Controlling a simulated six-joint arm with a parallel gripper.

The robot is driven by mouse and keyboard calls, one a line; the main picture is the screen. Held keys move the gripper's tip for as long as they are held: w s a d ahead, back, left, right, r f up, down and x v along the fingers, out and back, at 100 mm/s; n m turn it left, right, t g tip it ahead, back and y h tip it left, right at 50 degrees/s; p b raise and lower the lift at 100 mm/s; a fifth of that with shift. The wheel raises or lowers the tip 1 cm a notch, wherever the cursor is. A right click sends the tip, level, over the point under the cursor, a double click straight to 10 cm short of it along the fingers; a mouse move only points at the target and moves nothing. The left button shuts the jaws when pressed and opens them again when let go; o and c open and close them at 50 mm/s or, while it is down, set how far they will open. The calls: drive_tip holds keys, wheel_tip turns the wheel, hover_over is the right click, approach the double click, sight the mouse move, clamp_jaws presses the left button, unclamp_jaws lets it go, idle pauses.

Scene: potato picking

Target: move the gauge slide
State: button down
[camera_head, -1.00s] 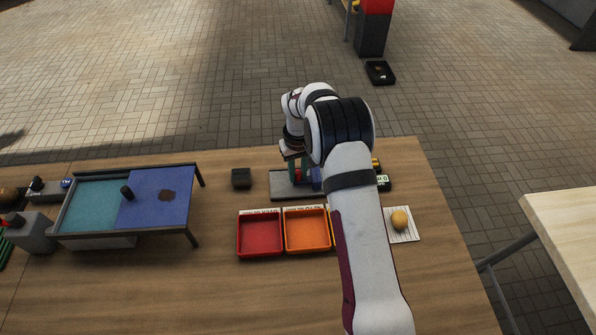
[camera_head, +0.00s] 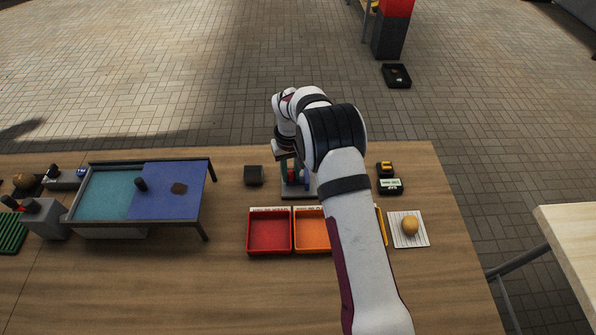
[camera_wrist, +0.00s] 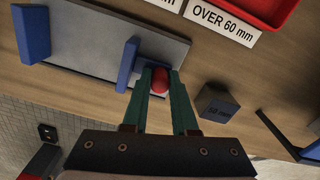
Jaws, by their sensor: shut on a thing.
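The gauge is a grey plate (camera_wrist: 95,50) with a blue fixed block (camera_wrist: 32,32) at one end and a blue slide (camera_wrist: 128,62) near the other. The slide carries a red knob (camera_wrist: 160,80). My gripper (camera_wrist: 161,82) has its two green fingers shut around the knob. A wide stretch of bare plate lies between the slide and the fixed block. In the head view, the gauge (camera_head: 290,194) is partly hidden by my arm, and my gripper (camera_head: 291,171) is over its left part.
A dark block (camera_head: 254,175) marked 50 mm stands left of the gauge. Red (camera_head: 269,249) and orange (camera_head: 312,249) trays lie in front. A potato (camera_head: 409,226) rests on a striped card (camera_head: 421,240) at right. A blue-topped stand (camera_head: 160,206) is at left.

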sight(291, 172)
drive_tip(key=c, duration=1)
unclamp_jaws()
wheel_tip(291, 172, up, 16)
drive_tip(key=shift+f, duration=0.1)
drive_tip(key=s+d+r+m, duration=0.35)
drive_tip(key=s+r, duration=0.35)
drive_tip(key=s, duration=0.4)
drive_tip(key=s+d+f+m, duration=0.1)
drive_tip(key=s, duration=0.7)
drive_tip(key=s+d+f+m+y, duration=0.1)
drive_tip(key=s+m, duration=0.1)
drive_tip(key=s, duration=0.7)
drive_tip(key=s+d+f+m, duration=0.1)
drive_tip(key=s+m, duration=0.1)
drive_tip(key=s, duration=0.7)
drive_tip(key=shift+f+y, duration=0.15)
drive_tip(key=shift+y, duration=0.25)
